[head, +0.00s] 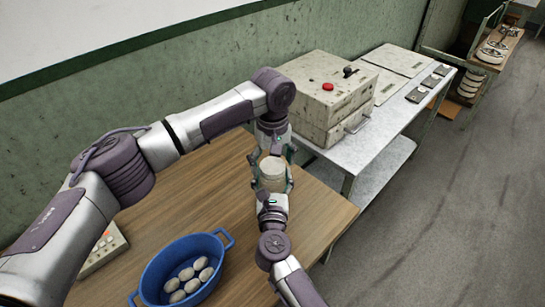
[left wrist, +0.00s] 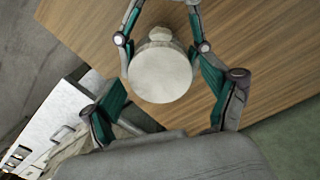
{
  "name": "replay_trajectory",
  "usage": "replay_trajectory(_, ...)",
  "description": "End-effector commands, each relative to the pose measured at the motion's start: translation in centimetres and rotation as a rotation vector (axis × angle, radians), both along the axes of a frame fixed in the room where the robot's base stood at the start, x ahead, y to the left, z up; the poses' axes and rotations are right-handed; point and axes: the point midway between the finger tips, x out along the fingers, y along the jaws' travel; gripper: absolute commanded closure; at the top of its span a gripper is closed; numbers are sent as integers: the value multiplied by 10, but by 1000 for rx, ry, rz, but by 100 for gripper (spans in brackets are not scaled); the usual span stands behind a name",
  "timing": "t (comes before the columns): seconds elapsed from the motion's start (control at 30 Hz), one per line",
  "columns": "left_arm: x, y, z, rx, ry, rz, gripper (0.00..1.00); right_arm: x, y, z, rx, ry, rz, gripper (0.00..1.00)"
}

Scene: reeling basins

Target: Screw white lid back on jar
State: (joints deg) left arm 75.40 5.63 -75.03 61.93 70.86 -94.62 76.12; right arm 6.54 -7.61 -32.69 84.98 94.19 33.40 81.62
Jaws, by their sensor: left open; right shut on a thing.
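The pale jar (head: 272,183) is held upright above the wooden table by my right gripper (head: 272,188), which is shut around its body. A round white top, apparently the lid (left wrist: 160,74), faces the camera in the left wrist view and hides most of the jar. I cannot tell whether it is threaded on. My left gripper (head: 271,155) points down from above. Its open teal fingers (left wrist: 166,98) stand apart on both sides of the lid, with gaps showing between them and it.
A blue basin (head: 158,270) with several pale cocoons stands on the wooden table (head: 185,205). A keypad-like box (head: 103,250) lies at the left. A metal bench (head: 375,150) carries a machine with a red button (head: 327,87). The table's middle is clear.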

Motion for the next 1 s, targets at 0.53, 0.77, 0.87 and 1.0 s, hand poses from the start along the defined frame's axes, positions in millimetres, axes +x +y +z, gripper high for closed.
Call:
replay_trajectory(0.53, 0, 0, 0, 0, 0, 0, 76, 0, 0, 0, 0, 0, 0, 100)
replay_trajectory(0.77, -1, 0, 0, -1, 2, -162, 77, 0, 0, 0, 0, 0, 0, 100)
replay_trajectory(0.87, -1, -1, 0, -3, 1, -366, 77, 0, 0, 0, 0, 0, 0, 100)
replay_trajectory(1.0, -1, 0, 0, -2, 1, -678, 77, 0, 0, 0, 0, 0, 0, 100)
